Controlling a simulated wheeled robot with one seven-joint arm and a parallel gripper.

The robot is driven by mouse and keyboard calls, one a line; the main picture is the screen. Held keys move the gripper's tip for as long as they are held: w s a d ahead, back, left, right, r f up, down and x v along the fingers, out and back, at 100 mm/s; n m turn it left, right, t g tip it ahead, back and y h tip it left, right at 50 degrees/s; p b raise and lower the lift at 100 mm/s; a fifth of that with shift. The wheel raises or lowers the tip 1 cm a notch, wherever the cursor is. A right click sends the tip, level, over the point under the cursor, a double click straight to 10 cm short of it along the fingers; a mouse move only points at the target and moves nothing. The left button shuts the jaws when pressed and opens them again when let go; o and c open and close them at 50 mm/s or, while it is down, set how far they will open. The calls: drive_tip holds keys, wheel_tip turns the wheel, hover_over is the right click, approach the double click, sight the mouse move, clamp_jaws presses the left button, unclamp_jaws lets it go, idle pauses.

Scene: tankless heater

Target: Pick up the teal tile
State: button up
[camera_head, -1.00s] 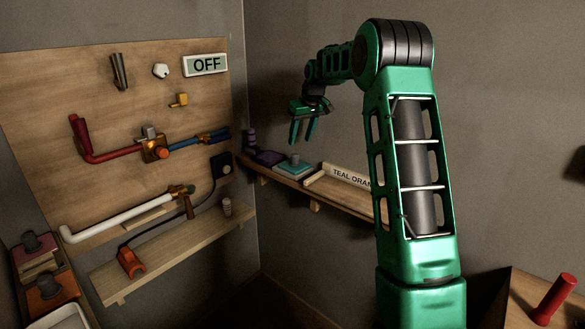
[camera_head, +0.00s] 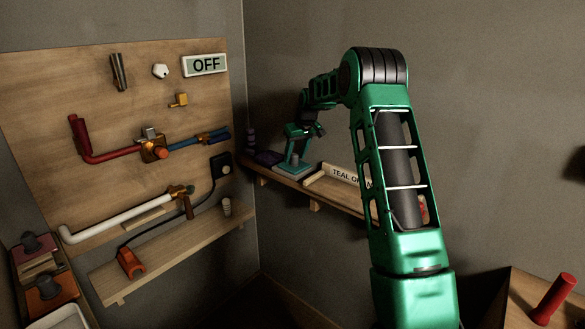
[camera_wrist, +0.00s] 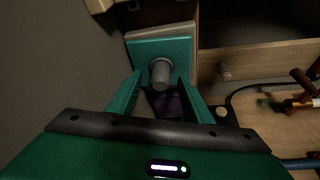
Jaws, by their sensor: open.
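The teal tile (camera_head: 291,170) lies on the right wall shelf. In the wrist view the teal tile (camera_wrist: 176,47) is a flat square with a grey round knob (camera_wrist: 161,73) on top. My gripper (camera_head: 297,157) is lowered over the tile. In the wrist view my gripper (camera_wrist: 158,80) is open, with one finger on each side of the knob. I cannot tell whether the fingers touch it. In the head view the gripper hides the knob.
A purple tile (camera_head: 267,158) lies just left of the teal tile on the shelf (camera_head: 325,197). A wooden rail and a label sign (camera_head: 344,173) stand to its right. The panel with pipes (camera_head: 130,120) fills the left wall.

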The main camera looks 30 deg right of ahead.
sight(294, 154)
drive_tip(key=shift+x, duration=0.8)
clamp_jaws()
drive_tip(key=shift+r, duration=0.25)
drive_tip(key=shift+r, duration=0.65)
wheel_tip(294, 154, up, 3)
drive_tip(key=shift+f, duration=0.15)
drive_tip(key=s+a+r, duration=0.4)
drive_tip(key=a+r, duration=0.2)
drive_tip(key=a, duration=0.5)
drive_tip(key=shift+r, duration=0.35)
